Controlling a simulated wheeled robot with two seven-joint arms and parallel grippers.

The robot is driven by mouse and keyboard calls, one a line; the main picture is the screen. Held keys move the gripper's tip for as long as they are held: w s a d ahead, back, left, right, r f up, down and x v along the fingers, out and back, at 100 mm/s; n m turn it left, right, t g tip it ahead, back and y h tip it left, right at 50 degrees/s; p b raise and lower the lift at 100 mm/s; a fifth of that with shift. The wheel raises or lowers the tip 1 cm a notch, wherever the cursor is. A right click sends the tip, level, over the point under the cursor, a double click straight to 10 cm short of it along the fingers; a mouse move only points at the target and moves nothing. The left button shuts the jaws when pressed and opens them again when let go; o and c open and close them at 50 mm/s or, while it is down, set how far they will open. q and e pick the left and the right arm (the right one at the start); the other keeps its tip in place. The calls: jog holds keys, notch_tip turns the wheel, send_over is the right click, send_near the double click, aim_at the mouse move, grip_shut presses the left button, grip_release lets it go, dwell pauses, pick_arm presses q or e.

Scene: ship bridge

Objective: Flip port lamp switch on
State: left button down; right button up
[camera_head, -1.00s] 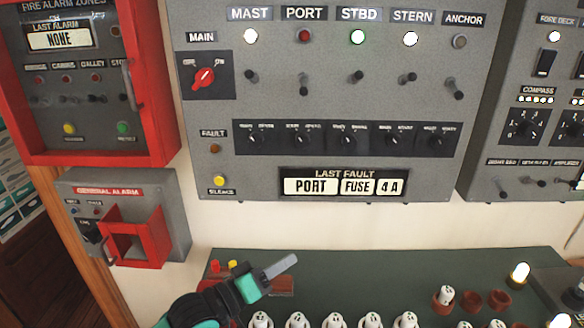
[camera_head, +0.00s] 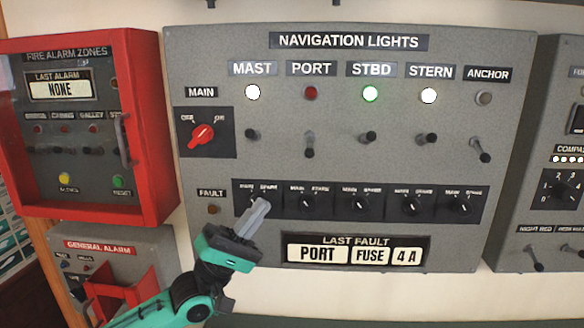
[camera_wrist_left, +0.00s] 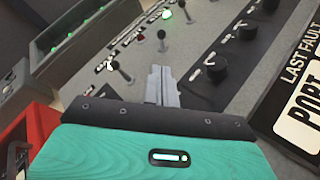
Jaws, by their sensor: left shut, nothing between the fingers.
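The port lamp switch (camera_head: 309,146) is a small black toggle under the PORT label on the grey navigation lights panel (camera_head: 215,70). Its lever hangs downward, like the anchor switch, while the mast, starboard and stern levers sit higher. The port lamp (camera_head: 311,93) above it is dull red. My left gripper (camera_head: 255,218) is shut and empty, its tips in front of the leftmost knob of the lower row, below and left of the port switch. In the left wrist view the shut fingers (camera_wrist_left: 163,85) point toward the panel, with toggle levers beyond. My right gripper is out of view.
The red main switch (camera_head: 202,134) is left of the toggles. A row of black knobs (camera_head: 307,203) lies below them, above the last fault display (camera_head: 353,252) reading PORT FUSE 4 A. A red fire alarm box (camera_head: 150,120) juts out at left.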

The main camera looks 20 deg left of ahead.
pick_arm(q)
jog(key=p, duration=0.5)
send_near(307, 147)
jog(key=x, duration=0.3)
jog(key=shift+d+r, duration=0.15)
jog(key=shift+r, duration=0.25)
jog(key=shift+p+x, duration=0.45)
jog(key=shift+x, duration=0.4)
jog(key=shift+w+f, duration=0.1)
jog(key=shift+f, duration=0.05)
jog(key=shift+w, duration=0.15)
